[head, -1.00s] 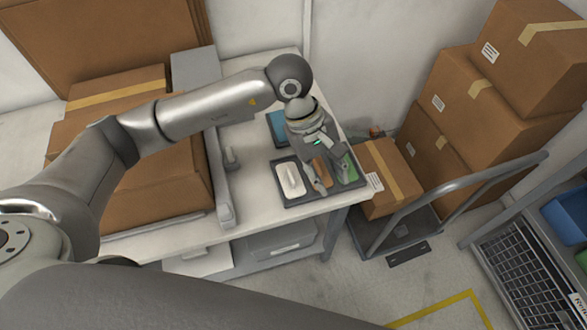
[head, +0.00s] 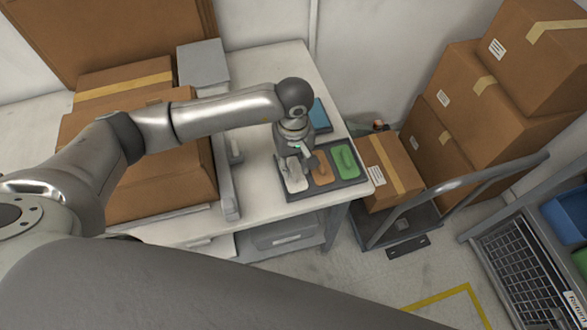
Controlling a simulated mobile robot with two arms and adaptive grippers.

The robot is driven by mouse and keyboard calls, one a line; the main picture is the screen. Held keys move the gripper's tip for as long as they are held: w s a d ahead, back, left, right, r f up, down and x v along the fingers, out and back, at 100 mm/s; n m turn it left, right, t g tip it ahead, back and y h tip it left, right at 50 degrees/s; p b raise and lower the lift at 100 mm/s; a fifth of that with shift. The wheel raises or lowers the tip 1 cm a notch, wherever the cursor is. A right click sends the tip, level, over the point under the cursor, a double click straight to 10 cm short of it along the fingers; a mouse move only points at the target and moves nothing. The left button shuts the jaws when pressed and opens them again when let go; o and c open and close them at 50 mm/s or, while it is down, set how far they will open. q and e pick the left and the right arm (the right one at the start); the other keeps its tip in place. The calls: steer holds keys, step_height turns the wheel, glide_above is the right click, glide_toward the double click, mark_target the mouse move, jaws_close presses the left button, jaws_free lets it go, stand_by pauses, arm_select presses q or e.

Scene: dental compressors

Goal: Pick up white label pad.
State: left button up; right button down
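The white label pad (head: 297,184) lies in the left compartment of a dark grey tray (head: 290,196) on the white table. An orange pad (head: 322,173) is in the middle compartment and a green pad (head: 345,160) in the right one. My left gripper (head: 302,168) points down over the white pad, with its fingers apart. It hides the pad's far part. I cannot tell whether the fingers touch the pad. My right gripper is not in view.
A blue item (head: 320,115) lies behind the tray. Large cardboard boxes (head: 165,160) stand left of a grey rail (head: 226,185). A cart (head: 400,225) with a box (head: 392,170) stands right of the table (head: 265,65).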

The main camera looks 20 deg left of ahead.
mark_target(292, 187)
arm_select(q)
steer(key=shift+f, duration=1.25)
jaws_close()
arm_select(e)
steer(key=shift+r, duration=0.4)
arm_select(q)
steer(key=shift+r, duration=0.1)
